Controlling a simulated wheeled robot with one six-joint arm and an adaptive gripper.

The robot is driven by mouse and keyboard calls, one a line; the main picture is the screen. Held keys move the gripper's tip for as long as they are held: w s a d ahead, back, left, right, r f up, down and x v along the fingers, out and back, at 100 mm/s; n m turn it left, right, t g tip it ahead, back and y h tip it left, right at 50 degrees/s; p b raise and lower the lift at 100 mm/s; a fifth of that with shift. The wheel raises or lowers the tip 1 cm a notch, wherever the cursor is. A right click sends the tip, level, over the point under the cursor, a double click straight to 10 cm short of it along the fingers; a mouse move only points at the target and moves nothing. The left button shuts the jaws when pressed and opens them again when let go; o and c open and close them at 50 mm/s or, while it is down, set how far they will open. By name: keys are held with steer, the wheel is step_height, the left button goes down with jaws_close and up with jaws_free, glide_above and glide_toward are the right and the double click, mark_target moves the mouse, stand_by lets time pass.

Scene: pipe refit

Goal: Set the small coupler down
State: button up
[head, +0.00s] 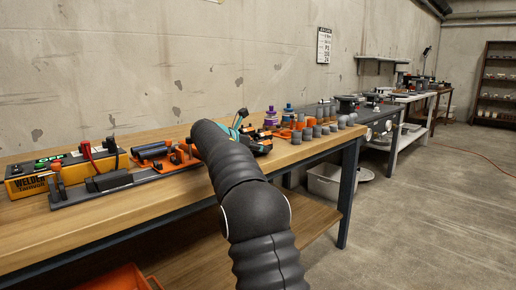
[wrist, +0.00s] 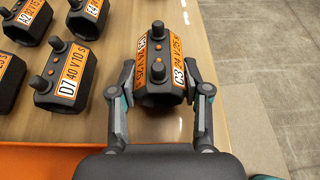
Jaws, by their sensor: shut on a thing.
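In the head view my gripper (head: 246,128) is over the bench, partly hidden behind my arm, and the held coupler is not clear there.
Larger couplers, one labelled D7 (wrist: 66,84), stand to the left in the wrist view. An orange edge (wrist: 40,156) lies nearer. Bare bench shows around the held coupler; the bench edge is to its right. A yellow welder box (head: 65,170) stands at the bench's left.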

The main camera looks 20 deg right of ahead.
steer(key=shift+f, duration=0.2)
steer(key=o, duration=1.1)
steer(key=shift+o, duration=0.2)
steer(key=shift+f+b, duration=0.3)
steer(key=shift+b, duration=0.6)
steer(key=v, duration=0.4)
steer(key=p+v, duration=0.1)
steer(key=v, duration=0.4)
steer(key=r+p+v, duration=0.1)
steer(key=v, duration=0.4)
steer(key=shift+s+d, duration=0.15)
steer(key=shift+d, duration=0.1)
